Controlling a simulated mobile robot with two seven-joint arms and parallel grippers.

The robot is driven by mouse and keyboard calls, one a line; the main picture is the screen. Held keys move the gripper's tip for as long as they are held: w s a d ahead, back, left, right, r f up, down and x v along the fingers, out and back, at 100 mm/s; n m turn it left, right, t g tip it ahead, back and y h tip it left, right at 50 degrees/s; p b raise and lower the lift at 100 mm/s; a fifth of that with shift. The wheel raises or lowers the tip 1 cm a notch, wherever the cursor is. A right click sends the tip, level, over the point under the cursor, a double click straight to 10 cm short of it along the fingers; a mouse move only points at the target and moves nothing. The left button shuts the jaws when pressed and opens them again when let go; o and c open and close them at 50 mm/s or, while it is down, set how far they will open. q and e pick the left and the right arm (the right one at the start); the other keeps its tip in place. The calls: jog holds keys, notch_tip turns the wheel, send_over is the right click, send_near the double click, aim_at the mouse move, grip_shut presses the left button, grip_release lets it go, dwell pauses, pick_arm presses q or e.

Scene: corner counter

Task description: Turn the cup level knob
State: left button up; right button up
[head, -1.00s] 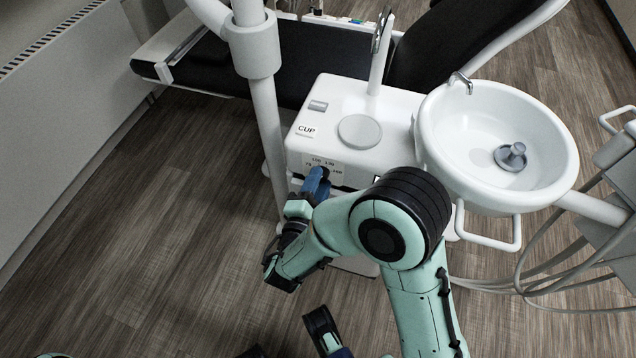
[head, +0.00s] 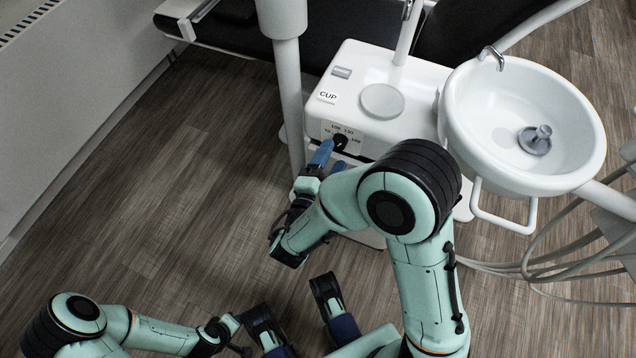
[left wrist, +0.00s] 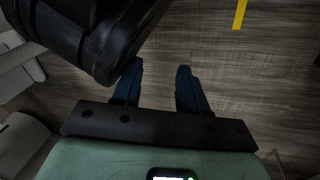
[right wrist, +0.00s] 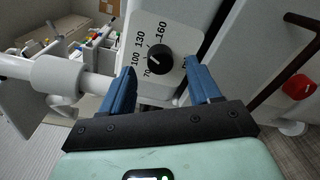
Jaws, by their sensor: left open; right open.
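The cup level knob (head: 340,141) is a small black round knob on the front of a white unit, below a CUP label. In the right wrist view the knob (right wrist: 160,60) sits on a white plate marked 70, 100, 130 and 160, with a white line on its face. My right gripper (right wrist: 161,72) is open, its blue fingers on either side of the knob in that view. In the head view this gripper (head: 330,157) is just below and left of the knob; contact cannot be told. My left gripper (left wrist: 160,68) is open and empty above the floor.
A white basin (head: 461,112) stands right of the unit (head: 424,100), with a handle rail (head: 505,222) below it. A white post (head: 292,100) rises close to the unit's left. Hoses hang at the right. Floor (head: 170,190) at the left is clear.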

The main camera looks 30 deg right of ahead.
pick_arm(q)
jog(key=shift+w+d+r+t+p, duration=0.2)
jog(key=shift+w+r+t+p, duration=0.25)
jog(key=shift+w+r, duration=0.65)
pick_arm(e)
jog(key=v, duration=1)
jog(key=shift+s+a, duration=0.25)
jog(key=shift+s, duration=0.05)
